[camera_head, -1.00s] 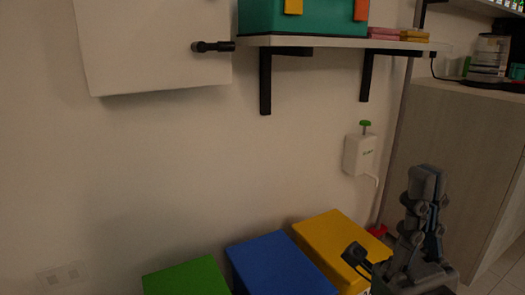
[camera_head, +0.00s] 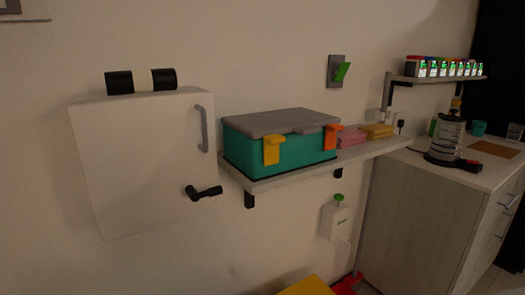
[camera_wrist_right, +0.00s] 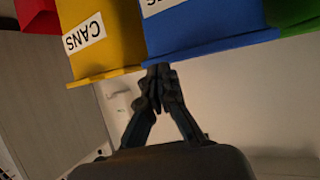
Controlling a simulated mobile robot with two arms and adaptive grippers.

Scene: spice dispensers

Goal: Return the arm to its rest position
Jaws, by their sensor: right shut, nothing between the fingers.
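My right gripper (camera_wrist_right: 160,76) shows in the right wrist view with its two dark fingers together and nothing between them. Its fingertips appear close to or in front of the lower edge of the blue bin (camera_wrist_right: 215,48); I cannot tell whether they touch. The yellow bin (camera_wrist_right: 103,60), with a white CANS label, is left of the fingertips. Neither gripper shows in the head view.
In the head view, a shelf (camera_head: 375,152) holds a teal box (camera_head: 305,150). A white cabinet (camera_head: 150,160) hangs left of it. A wooden counter (camera_head: 410,210) stands right, below a spice rack (camera_head: 445,78). A yellow bin top (camera_head: 308,287) shows at the bottom.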

